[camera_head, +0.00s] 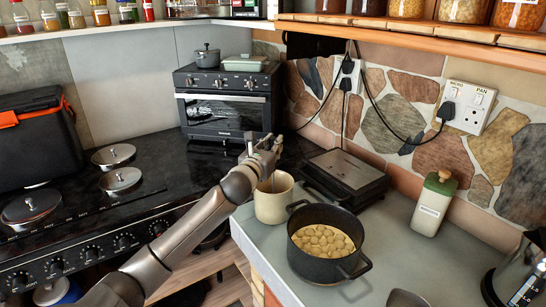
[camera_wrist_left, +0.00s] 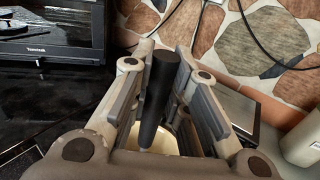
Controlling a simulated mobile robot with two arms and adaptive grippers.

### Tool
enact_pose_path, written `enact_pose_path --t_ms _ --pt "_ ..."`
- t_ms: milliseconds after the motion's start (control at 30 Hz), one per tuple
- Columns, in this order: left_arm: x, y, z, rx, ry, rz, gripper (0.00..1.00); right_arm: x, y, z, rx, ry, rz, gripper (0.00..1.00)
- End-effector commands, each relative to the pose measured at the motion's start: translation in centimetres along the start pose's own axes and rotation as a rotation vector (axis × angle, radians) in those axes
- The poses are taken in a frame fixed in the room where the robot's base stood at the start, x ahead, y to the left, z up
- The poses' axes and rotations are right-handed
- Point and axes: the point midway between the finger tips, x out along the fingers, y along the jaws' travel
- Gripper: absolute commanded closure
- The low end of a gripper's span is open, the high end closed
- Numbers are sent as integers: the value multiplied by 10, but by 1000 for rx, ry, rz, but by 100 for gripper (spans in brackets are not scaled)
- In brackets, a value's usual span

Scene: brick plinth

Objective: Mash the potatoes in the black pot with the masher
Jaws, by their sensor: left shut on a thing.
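The black pot (camera_head: 312,266) stands on the grey counter, holding several pale whole potatoes (camera_head: 322,240). A cream crock (camera_head: 272,208) stands just left of and behind the pot. My left gripper (camera_head: 264,152) is above this crock. In the left wrist view my left gripper (camera_wrist_left: 160,85) is shut on a black handle, which I take as the masher's (camera_wrist_left: 158,100). The handle stands nearly upright between the fingers. Its lower end leads down to the cream crock (camera_wrist_left: 162,140); the masher's head is hidden. My right gripper is not in view.
A flat dark appliance (camera_head: 346,172) lies behind the pot. A white bottle with a green top (camera_head: 432,204) stands to the right. A black toaster oven (camera_head: 228,100) is at the back. A stove with lidded pans (camera_head: 120,180) fills the left. Cables hang along the stone wall.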

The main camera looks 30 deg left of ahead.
Motion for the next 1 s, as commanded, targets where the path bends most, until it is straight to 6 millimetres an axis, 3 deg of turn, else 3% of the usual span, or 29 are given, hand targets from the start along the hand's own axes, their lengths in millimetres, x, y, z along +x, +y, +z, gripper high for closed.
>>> enact_pose_path --t_ms 300,567,1000 --pt "0 0 62 3 -7 -1 100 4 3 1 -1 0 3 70" --pt "0 0 93 1 -3 0 100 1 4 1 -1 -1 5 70" --pt "0 0 135 0 -1 -1 100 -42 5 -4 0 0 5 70"
